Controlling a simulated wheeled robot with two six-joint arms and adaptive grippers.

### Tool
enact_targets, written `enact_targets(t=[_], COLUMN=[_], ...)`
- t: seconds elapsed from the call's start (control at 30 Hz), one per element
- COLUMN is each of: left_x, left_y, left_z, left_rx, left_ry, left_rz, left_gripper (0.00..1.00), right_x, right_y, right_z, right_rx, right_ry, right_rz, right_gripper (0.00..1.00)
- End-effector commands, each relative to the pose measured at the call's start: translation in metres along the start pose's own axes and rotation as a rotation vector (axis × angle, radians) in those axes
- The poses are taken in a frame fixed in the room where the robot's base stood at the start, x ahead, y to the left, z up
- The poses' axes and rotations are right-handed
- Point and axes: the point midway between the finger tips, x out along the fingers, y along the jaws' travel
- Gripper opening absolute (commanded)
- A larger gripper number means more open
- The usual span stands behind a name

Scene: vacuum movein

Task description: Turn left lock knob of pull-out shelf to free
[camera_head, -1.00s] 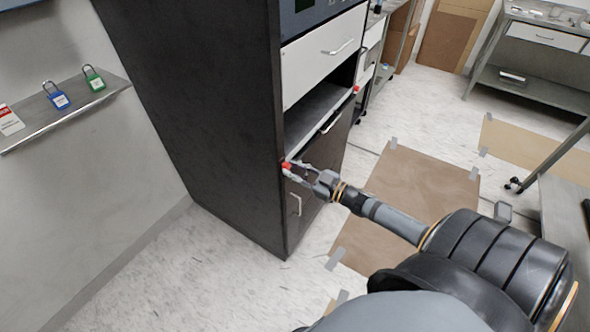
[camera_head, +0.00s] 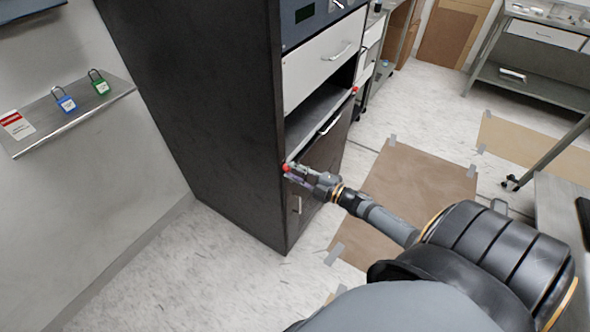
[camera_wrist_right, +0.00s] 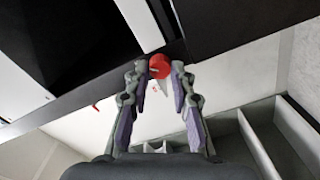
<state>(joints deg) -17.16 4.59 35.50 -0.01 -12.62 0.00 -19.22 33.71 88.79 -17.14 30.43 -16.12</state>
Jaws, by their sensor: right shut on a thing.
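The red left lock knob (camera_head: 287,168) sits at the front left edge of the dark cabinet, at the level of the pull-out shelf (camera_head: 318,118). My right gripper (camera_head: 291,170) reaches it from the right. In the right wrist view the round red knob (camera_wrist_right: 159,66) lies between the fingertips of my right gripper (camera_wrist_right: 160,70), which is shut on it. A second red knob (camera_head: 354,90) shows at the right edge of the shelf opening. My left gripper is in no view.
A white drawer (camera_head: 322,60) is above the shelf opening, and a cabinet door with a handle (camera_head: 299,204) is below. A wall shelf (camera_head: 75,117) with padlocks is at the left. Brown sheets (camera_head: 415,185) lie on the floor at the right.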

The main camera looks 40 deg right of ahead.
Motion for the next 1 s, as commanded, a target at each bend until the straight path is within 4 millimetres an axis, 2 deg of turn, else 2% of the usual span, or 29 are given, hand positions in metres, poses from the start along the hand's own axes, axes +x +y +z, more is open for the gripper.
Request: enact_targets(t=[0.6,1.0], left_x=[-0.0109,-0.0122], left_y=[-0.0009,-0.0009], left_z=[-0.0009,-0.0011], left_rx=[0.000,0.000], left_ry=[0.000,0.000], left_rz=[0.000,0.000], left_gripper=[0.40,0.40], right_x=[-0.0006,-0.0006], right_y=[-0.0019,-0.0026], right_z=[0.0007,0.0010], right_rx=[-0.519,-0.667], right_ry=[-0.001,-0.001], right_rz=[-0.002,-0.002], right_gripper=[0.00,0.00])
